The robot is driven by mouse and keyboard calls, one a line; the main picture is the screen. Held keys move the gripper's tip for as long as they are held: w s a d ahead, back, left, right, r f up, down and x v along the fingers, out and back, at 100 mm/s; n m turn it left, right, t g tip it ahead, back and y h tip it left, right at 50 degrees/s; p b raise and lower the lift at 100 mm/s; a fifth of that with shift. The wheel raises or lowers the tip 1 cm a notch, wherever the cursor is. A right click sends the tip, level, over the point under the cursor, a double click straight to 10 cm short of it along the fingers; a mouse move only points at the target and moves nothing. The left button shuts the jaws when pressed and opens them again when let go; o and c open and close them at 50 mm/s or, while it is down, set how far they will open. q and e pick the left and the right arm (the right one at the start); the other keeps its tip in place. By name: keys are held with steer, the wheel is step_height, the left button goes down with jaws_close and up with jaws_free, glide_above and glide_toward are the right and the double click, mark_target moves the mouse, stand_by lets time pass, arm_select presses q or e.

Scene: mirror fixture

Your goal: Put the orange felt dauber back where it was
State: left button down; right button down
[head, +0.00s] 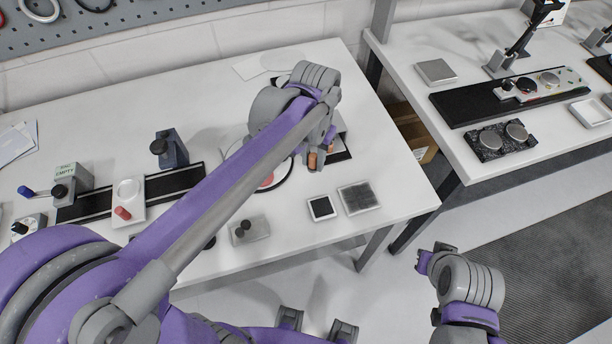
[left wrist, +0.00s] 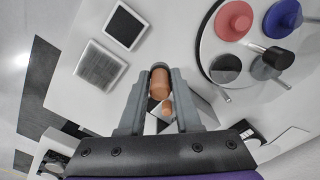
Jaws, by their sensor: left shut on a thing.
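The orange felt dauber (left wrist: 160,82) is held between the two grey fingers of my left gripper (left wrist: 158,78), seen close up in the left wrist view. In the head view my left gripper (head: 318,160) points down at the right part of the left table, and a bit of the dauber (head: 312,161) shows by its fingertips. A small tilted mirror (left wrist: 191,108) stands just behind, with a second orange patch in it that looks like a reflection. A round white holder (left wrist: 207,50) with red, blue and black pieces is beside the gripper.
A dark framed pad (head: 322,208) and a grey square pad (head: 359,197) lie near the table's front edge. A grey block with a black knob (head: 249,230) sits to their left. My left arm hides much of the table. A second table (head: 470,60) stands at right.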

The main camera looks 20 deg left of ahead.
mark_target(312, 185)
arm_select(q)
step_height(312, 185, down, 3)
steer(key=shift+r, duration=0.1)
steer(key=shift+f, duration=2.3)
steer(key=shift+f+b, duration=0.15)
steer(key=shift+b, duration=0.2)
steer(key=c, duration=0.6)
jaws_free()
